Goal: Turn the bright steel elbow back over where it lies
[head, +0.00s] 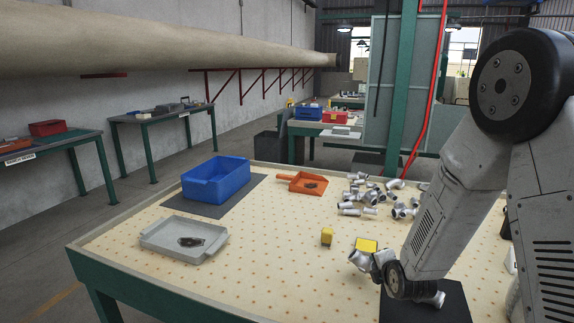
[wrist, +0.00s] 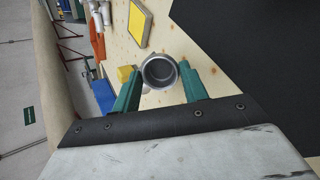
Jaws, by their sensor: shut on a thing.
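The bright steel elbow (wrist: 160,72) sits between the two green fingers of my gripper (wrist: 160,88) in the wrist view. Its round open end faces the wrist camera; the rest of it is hidden behind that rim. In the head view bright metal of the elbow (head: 358,259) shows just left of my gripper (head: 376,266), low over the front right of the table. My gripper is shut on the elbow. My arm hides part of this spot, and I cannot tell whether the elbow touches the table.
A black mat (head: 452,305) lies beside my gripper. Several steel fittings (head: 372,190) lie loose farther back. A grey tray (head: 160,240), blue bin (head: 216,180) and orange scoop (head: 306,183) are left. The front middle table is clear.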

